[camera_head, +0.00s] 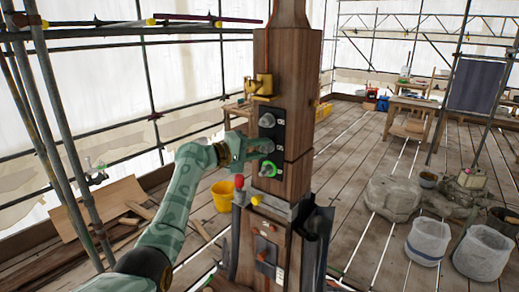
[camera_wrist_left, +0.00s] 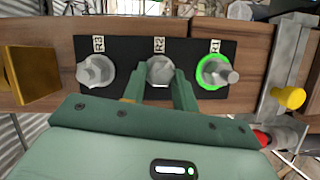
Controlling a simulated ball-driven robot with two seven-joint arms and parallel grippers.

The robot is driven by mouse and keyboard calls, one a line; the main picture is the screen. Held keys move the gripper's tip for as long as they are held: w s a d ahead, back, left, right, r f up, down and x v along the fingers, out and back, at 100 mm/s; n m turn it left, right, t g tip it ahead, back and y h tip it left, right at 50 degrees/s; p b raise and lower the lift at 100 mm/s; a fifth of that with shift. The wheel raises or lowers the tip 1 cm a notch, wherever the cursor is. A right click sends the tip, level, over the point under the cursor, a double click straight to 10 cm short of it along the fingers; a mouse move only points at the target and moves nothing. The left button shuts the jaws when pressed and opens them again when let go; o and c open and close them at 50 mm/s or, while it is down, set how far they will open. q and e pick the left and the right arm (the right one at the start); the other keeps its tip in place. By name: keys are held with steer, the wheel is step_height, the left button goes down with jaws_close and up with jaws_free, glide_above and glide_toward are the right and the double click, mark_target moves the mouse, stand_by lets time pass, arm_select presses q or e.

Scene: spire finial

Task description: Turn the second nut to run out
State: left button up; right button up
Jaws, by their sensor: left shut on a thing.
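A black plate (camera_head: 279,132) on the wooden post (camera_head: 292,70) carries three grey nuts in a column in the head view. The middle nut (camera_wrist_left: 160,68), beside a label that seems to read R2, sits between my left gripper's green fingers (camera_wrist_left: 160,84). My left gripper (camera_head: 264,147) is shut on it and hides part of it. The upper nut (camera_head: 266,121) is also at the left in the wrist view (camera_wrist_left: 96,72). The lower nut (camera_head: 267,170) has a bright green ring and a stub sticking out; it is at the right in the wrist view (camera_wrist_left: 217,72). My right gripper is not in view.
A brass bracket (camera_head: 260,88) juts from the post above the plate. Below are a metal collar with a yellow knob (camera_wrist_left: 289,97) and a red knob (camera_head: 239,182). A yellow bucket (camera_head: 223,195) stands behind my left arm. Scaffold poles (camera_head: 60,130) rise at the left.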

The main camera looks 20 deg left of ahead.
arm_select(q)
steer(key=n, duration=0.1)
steer(key=f+n+t+b, duration=0.1)
steer(key=n, duration=0.1)
steer(key=shift+d+n+h, duration=0.1)
steer(key=shift+n+h, duration=0.2)
steer(key=shift+h, duration=0.1)
steer(key=shift+n+b, duration=0.4)
steer(key=shift+n, duration=0.3)
steer(key=shift+n+t+h, duration=0.3)
steer(key=o, duration=1)
steer(key=shift+c, duration=0.2)
steer(key=shift+r, duration=0.15)
steer(key=b+v, duration=0.5)
steer(key=v, duration=1.1)
steer(key=shift+s, duration=0.15)
